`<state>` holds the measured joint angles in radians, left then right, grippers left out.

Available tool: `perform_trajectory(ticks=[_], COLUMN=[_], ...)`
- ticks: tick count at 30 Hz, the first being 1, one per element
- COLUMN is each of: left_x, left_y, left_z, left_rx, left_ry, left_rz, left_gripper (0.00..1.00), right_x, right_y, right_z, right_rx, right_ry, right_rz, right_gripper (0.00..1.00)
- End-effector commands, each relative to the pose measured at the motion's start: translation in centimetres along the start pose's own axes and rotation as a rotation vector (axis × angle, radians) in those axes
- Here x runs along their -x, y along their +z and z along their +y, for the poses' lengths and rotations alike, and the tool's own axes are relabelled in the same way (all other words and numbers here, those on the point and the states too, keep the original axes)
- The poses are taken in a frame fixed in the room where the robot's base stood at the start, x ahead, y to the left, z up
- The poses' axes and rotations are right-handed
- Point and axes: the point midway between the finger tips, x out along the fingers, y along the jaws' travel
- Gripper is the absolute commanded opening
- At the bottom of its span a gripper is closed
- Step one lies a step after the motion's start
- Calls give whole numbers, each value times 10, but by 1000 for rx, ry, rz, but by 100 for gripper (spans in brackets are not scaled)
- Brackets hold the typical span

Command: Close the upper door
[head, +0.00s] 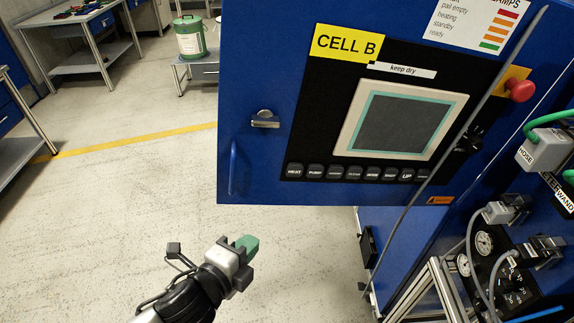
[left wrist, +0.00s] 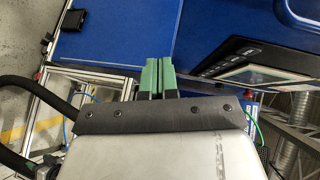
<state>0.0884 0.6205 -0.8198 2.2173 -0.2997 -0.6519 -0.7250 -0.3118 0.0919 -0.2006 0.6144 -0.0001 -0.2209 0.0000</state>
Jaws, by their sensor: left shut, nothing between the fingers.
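The upper door is a blue door (head: 270,180) labelled CELL B, with a grey screen (head: 402,120) and a row of black buttons. It stands swung out from the blue cabinet (head: 400,245). A metal latch (head: 265,119) and a blue bar handle (head: 233,168) sit near its left edge. My left gripper (head: 246,247) is below the door's lower left part in the picture, apart from it, with its green fingers together and empty. In the left wrist view the shut fingers (left wrist: 158,78) point at blue panels, with the screen panel (left wrist: 260,75) to the right. My right gripper is out of view.
Hose connectors (head: 545,150), gauges (head: 484,242) and cables are on the cabinet at right. A metal frame (head: 430,290) stands low in front of it. A green-and-white pail (head: 190,38) stands on a bench behind. The floor at left is clear, with a yellow line (head: 130,142).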

Motion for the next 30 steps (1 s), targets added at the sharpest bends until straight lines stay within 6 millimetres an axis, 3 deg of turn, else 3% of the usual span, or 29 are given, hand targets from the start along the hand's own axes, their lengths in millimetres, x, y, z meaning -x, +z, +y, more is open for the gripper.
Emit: perform_trajectory(ticks=[1, 3, 8, 14, 23, 30], left_x=[18, 38, 67, 64, 36, 24], left_y=[-14, -29, -48, -53, -55, -58], left_z=[-35, -62, -96, -100, -100, -102], left_rx=[-59, -121, -200, -216, -211, -213], left_ry=[-42, -86, -147, -165, -169, -168], left_rz=[34, 70, 115, 123, 118, 123], left_gripper=[0, 0, 0, 0, 0, 0], right_x=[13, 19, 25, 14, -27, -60], right_y=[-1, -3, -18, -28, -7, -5], right_z=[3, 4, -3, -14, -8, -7], right_rx=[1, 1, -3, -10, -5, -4], right_ry=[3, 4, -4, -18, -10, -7], right_rz=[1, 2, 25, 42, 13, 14], right_gripper=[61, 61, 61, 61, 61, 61])
